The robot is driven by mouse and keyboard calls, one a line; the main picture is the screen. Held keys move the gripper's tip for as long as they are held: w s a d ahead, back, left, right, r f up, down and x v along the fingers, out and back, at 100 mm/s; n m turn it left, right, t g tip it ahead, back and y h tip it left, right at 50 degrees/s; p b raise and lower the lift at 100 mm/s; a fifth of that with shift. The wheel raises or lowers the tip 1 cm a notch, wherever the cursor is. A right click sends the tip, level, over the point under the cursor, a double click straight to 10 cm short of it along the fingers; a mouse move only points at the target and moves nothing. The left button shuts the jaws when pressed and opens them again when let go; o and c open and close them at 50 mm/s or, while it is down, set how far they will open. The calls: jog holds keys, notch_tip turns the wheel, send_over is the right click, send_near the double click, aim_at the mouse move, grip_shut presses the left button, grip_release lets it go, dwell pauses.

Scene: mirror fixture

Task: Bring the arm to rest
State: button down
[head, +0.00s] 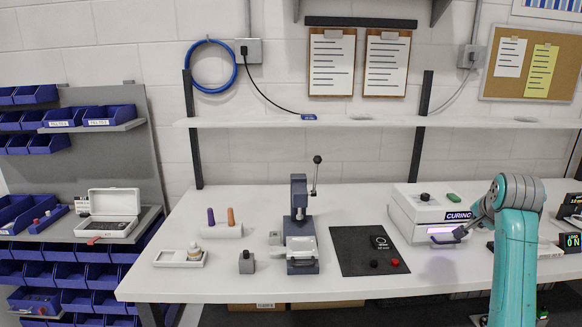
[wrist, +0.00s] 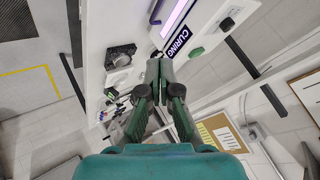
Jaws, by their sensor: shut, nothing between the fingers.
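My gripper (wrist: 159,64) is shut and empty in the wrist view, its two dark green fingers together. In the head view my gripper (head: 459,234) is at the right, in front of the white box marked CURING (head: 415,205). My teal arm stands upright at the right of the head view and hides part of the bench behind it. The CURING box also shows in the wrist view (wrist: 200,22), close past the fingertips, with a lit violet slot. I cannot tell whether the fingers touch it.
The white bench (head: 225,280) holds a dark press (head: 298,225), a black mat (head: 355,252) with a red and a black knob, a peg block (head: 222,230) and a small white tray (head: 180,258). A shelf (head: 380,122) runs above. Blue bins (head: 100,275) stand left.

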jog(key=s+a+f+n, duration=0.1)
jog(key=s+a+f, duration=0.15)
jog(key=f, duration=0.55)
jog(key=s+a+f+n+t, duration=0.1)
jog(key=s+a+f, duration=0.1)
jog(key=a+f, duration=0.35)
jog(key=s+a+f+n, duration=0.1)
jog(key=s+a+f, duration=0.1)
jog(key=f, duration=0.8)
jog(key=s+a+f+n+t+y, duration=0.1)
jog(key=s+a+f+n, duration=0.1)
jog(key=s+a+f, duration=0.5)
jog(key=s+a+f+n+t, duration=0.1)
jog(key=s+a+f, duration=0.1)
jog(key=s+f, duration=0.55)
jog(key=s+a+n+t+y, duration=0.15)
jog(key=s+a, duration=0.25)
jog(key=s, duration=0.7)
jog(key=s+a+n+h, duration=0.15)
jog(key=s+a, duration=0.25)
jog(key=s, duration=0.8)
jog(key=s+a+r+n+t+y, duration=0.1)
jog(key=s+r+n, duration=0.1)
jog(key=s+r, duration=0.4)
jog(key=s+a+r+n+y, duration=0.1)
jog(key=s+r+n, duration=0.1)
jog(key=s+r, duration=0.5)
jog(key=s, duration=0.5)
jog(key=shift+a+t, duration=0.35)
